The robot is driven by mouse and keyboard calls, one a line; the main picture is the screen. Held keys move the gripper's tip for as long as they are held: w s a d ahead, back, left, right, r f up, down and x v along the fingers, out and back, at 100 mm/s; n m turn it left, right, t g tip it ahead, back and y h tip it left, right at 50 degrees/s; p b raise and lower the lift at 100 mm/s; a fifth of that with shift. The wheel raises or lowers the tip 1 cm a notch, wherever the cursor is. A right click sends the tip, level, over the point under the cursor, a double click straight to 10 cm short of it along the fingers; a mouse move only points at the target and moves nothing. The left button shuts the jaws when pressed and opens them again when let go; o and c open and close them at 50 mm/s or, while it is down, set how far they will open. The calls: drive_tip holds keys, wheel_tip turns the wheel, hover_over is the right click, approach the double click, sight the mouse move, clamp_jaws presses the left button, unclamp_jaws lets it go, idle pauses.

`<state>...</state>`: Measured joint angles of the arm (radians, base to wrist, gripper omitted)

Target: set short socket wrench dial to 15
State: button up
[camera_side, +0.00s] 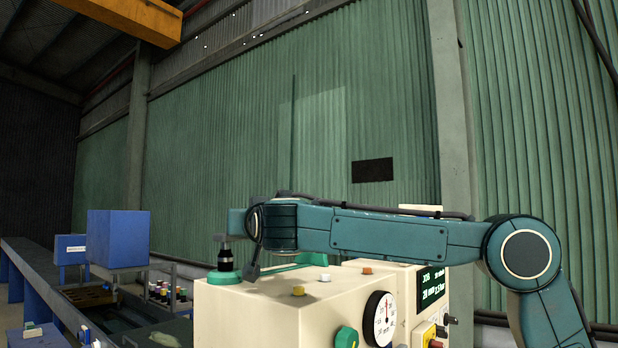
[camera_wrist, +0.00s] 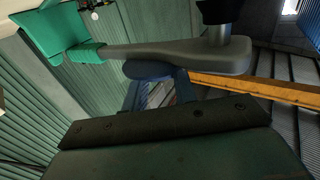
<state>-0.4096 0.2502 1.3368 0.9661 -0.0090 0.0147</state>
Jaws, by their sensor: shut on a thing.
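The short socket wrench shows large in the wrist view, with a green grip (camera_wrist: 75,40), a grey shaft and a rounded grey head (camera_wrist: 190,58). A grey and black upright part stands on the head and is cut off at the top. In the side view a black upright part (camera_side: 224,247) stands on a green round base (camera_side: 224,277) on the cream box. My gripper (camera_side: 254,258) is at the wrist's lower end, just right of that part, and is shut on the wrench. The jaw contact is hidden. I cannot make out a dial scale on the wrench.
The cream box (camera_side: 270,315) carries a white round gauge (camera_side: 380,318), a green knob (camera_side: 347,337) and small coloured buttons. A display unit (camera_side: 432,287) stands at its right. Behind at left are a blue box (camera_side: 118,240) and a bench with several small bottles.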

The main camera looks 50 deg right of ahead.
drive_tip(key=shift+w+a+m+g+h, duration=0.1)
drive_tip(key=shift+a+m+g+h, duration=0.05)
drive_tip(key=shift+m+g+h, duration=0.8)
drive_tip(key=shift+h, duration=0.35)
drive_tip(key=o, duration=1)
drive_tip(key=shift+v, duration=3.8)
drive_tip(key=c, duration=0.3)
drive_tip(key=shift+w+r, duration=0.1)
